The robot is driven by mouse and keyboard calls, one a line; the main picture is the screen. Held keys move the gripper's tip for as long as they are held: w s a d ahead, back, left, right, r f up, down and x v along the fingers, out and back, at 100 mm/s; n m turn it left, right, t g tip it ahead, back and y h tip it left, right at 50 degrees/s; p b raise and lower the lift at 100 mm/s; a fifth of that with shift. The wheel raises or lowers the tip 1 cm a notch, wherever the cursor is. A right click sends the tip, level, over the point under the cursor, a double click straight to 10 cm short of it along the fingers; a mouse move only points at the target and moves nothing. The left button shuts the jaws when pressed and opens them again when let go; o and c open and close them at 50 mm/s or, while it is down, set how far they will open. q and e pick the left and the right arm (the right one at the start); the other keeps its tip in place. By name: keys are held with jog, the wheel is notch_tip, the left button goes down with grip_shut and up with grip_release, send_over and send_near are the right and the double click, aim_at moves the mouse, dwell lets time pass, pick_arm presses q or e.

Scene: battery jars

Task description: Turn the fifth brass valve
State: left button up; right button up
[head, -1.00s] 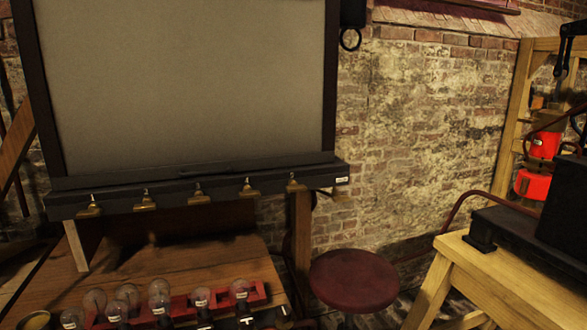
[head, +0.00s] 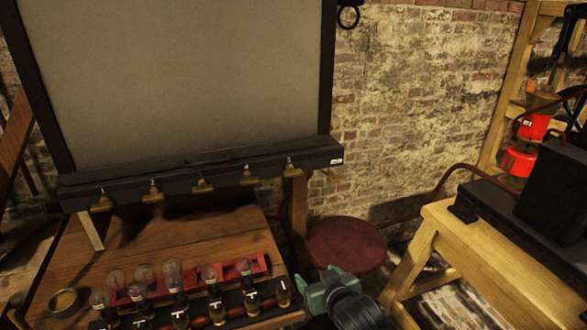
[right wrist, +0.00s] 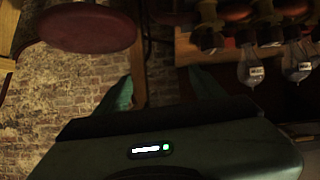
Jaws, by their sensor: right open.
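Several brass valves hang in a row along the black bar under the large grey panel in the head view. No valve is clear in the right wrist view. My left gripper is not in view.
A wooden bench (head: 190,240) below the panel holds a red rack (head: 262,266), glass bulbs (head: 172,268), several small jars and a brass dish (head: 65,302). A dark red stool (head: 345,244) stands right of it. A wooden stand (head: 440,212) with black equipment is farther right.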

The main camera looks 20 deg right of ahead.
jog(key=w+r+t, duration=0.3)
jog(key=w+r, duration=0.4)
jog(key=w, duration=0.1)
jog(key=t, duration=0.3)
send_near(295, 174)
jog(key=w, duration=0.4)
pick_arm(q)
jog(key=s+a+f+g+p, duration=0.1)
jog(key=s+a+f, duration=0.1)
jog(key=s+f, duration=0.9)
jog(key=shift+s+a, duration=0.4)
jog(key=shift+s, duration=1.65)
pick_arm(e)
jog(key=shift+y, duration=0.4)
jog(key=shift+w, duration=3.6)
jog(key=c, duration=1.4)
jog(key=shift+o, duration=0.2)
